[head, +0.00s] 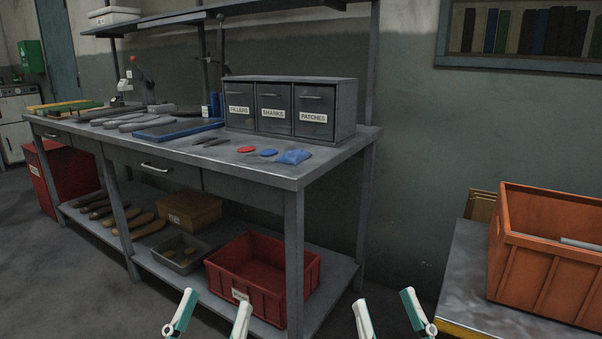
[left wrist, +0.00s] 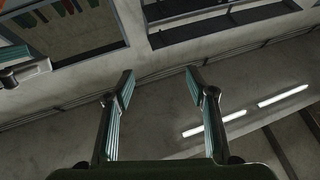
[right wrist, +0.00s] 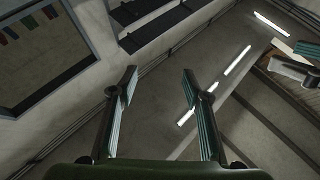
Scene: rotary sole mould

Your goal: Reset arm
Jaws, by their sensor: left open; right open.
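My left gripper (head: 212,310) shows at the bottom middle of the head view, its two fingers spread and nothing between them. My right gripper (head: 388,312) is to the right of it, also with fingers spread and empty. Both are in front of the workbench and apart from it. In the left wrist view the left gripper (left wrist: 158,88) has its fingers wide apart, with wall and ceiling behind. In the right wrist view the right gripper (right wrist: 158,86) looks the same, open against the ceiling.
A grey workbench (head: 240,173) with a drawer cabinet (head: 345,100) stands ahead. A red bin (head: 262,270) sits on its lower shelf (head: 345,275). An orange crate (head: 548,245) stands on a metal table (head: 470,275) at right. Floor between bench and table looks free.

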